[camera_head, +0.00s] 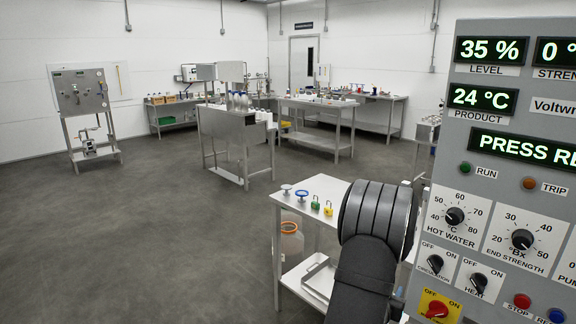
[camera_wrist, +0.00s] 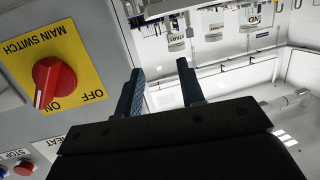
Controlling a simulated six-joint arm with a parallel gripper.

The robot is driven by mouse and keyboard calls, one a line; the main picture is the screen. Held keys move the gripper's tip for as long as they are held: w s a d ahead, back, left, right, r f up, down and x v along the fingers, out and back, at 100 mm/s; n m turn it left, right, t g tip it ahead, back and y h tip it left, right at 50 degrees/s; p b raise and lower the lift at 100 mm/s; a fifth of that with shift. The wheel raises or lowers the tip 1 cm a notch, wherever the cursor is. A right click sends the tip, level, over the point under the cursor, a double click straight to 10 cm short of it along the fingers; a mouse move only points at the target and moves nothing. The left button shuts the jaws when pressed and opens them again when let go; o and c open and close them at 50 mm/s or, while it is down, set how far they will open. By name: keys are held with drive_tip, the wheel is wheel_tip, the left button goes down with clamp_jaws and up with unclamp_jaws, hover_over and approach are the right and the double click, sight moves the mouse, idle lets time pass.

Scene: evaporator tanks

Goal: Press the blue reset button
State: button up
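The blue reset button (camera_head: 556,316) sits at the bottom right of the grey control panel (camera_head: 480,100) in the head view, with its label partly cut off. The red stop button (camera_head: 522,301) is just left of it. In the wrist view, the stop button (camera_wrist: 23,168) shows upside down at the lower left, with a small bluish spot at the frame edge beside it. My gripper (camera_wrist: 162,80) is open and empty, its two fingers apart beside the panel. In the head view my dark wrist hides the fingers.
The red main switch (camera_head: 437,309) on its yellow plate is close to my gripper; it also shows in the wrist view (camera_wrist: 50,82). Knobs and lamps cover the panel. A steel table (camera_head: 318,189) with small padlocks stands behind my arm. Open floor lies left.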

clamp_jaws()
idle(1.2)
